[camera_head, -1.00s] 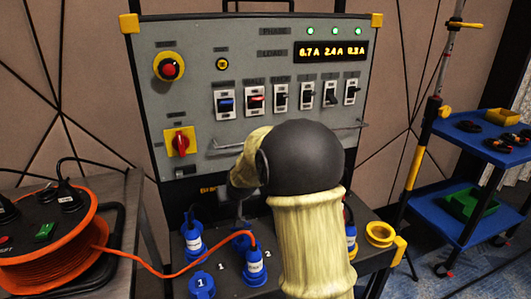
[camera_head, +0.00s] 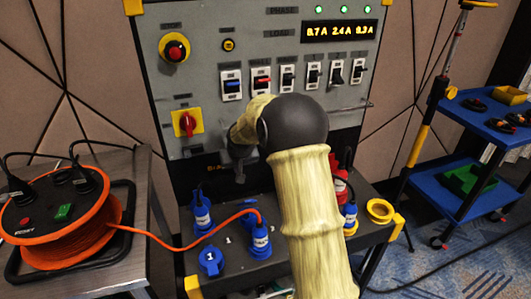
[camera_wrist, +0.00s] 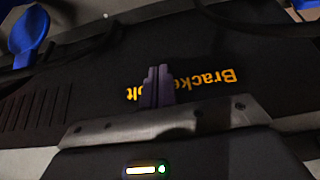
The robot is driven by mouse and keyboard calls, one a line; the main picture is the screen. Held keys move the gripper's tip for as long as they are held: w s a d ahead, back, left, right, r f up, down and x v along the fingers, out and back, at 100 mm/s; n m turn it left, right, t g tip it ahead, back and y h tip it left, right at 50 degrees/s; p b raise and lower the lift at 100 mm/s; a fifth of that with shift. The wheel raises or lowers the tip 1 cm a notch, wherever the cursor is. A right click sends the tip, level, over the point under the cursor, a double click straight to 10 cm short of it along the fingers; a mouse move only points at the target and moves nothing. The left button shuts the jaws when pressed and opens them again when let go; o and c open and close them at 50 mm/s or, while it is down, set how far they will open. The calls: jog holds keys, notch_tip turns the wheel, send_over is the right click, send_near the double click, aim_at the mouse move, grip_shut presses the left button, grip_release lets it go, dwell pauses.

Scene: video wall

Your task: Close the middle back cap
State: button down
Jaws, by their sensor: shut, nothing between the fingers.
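My gripper (camera_head: 240,176) hangs in front of the lower part of the grey panel, above the socket deck. In the wrist view its narrow fingers (camera_wrist: 157,87) are together and empty, over a dark surface with yellow lettering. A blue rounded cap-like part (camera_wrist: 28,32) shows at the top left of the wrist view, apart from the fingers; I cannot tell which cap it is. In the head view I cannot pick out the middle back cap; my arm hides part of the deck. A blue cap marked 1 (camera_head: 210,261) is at the deck's front left.
Blue plugs stand at left (camera_head: 202,217), centre (camera_head: 260,240) and right (camera_head: 349,217). A red plug (camera_head: 340,187) and yellow ring (camera_head: 380,210) are on the right. An orange cable (camera_head: 180,248) runs from a reel (camera_head: 75,245) to the centre plug.

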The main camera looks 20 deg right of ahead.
jog(key=p+v, duration=0.4)
jog(key=v, duration=1.6)
jog(key=s+r+g+p, duration=0.1)
jog(key=s+r+p, duration=0.2)
jog(key=s+p, duration=0.5)
jog(key=s+r+g+p, duration=0.1)
jog(key=s+r+p, duration=0.2)
jog(key=s+p, duration=0.6)
jog(key=shift+s+d+r+g, duration=0.15)
jog(key=shift+s+r+g, duration=0.15)
jog(key=shift+s, duration=0.25)
jog(key=shift+g, duration=0.3)
jog(key=s, duration=0.1)
jog(key=s+f, duration=0.1)
jog(key=s, duration=0.1)
jog(key=s+f, duration=0.1)
jog(key=s, duration=0.1)
jog(key=shift+f, duration=0.15)
